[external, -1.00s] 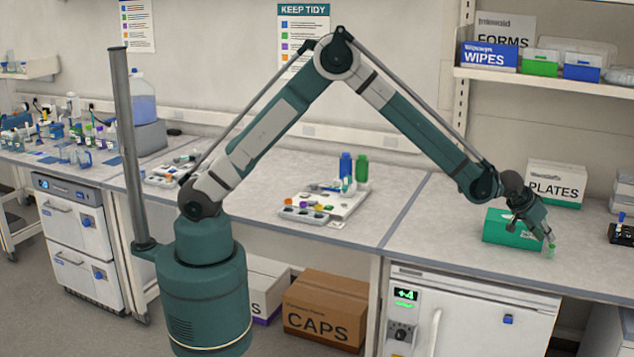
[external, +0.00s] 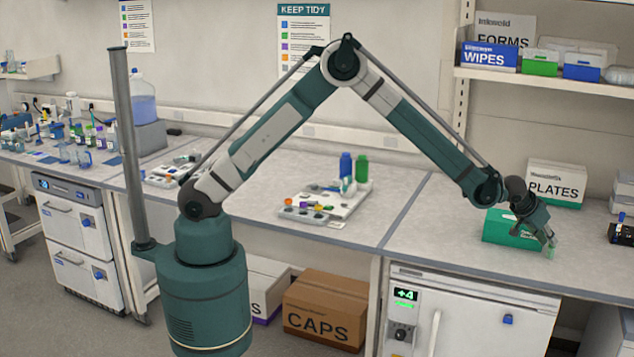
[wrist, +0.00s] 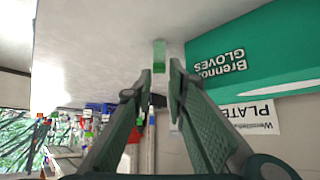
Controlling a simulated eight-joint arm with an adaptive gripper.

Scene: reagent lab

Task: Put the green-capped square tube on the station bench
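A small narrow tube with green on it (wrist: 159,55) stands on the pale bench top (wrist: 95,50), in front of the green glove box. It also shows small in the external view (external: 551,253), at my gripper's tip. My gripper (wrist: 160,72) is open, with its fingers pointing at the tube and the tube lined up between the fingertips. A gap shows on both sides of it, so I see no contact. In the external view my gripper (external: 549,242) is low over the right bench. The cap's details are too small to tell.
The green glove box (external: 505,228) stands close beside my gripper, with a white PLATES box (external: 556,184) behind it. A dark rack (external: 621,234) is at the far right. A white tray (external: 335,207) with small items is on the middle bench. The right bench's left part is clear.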

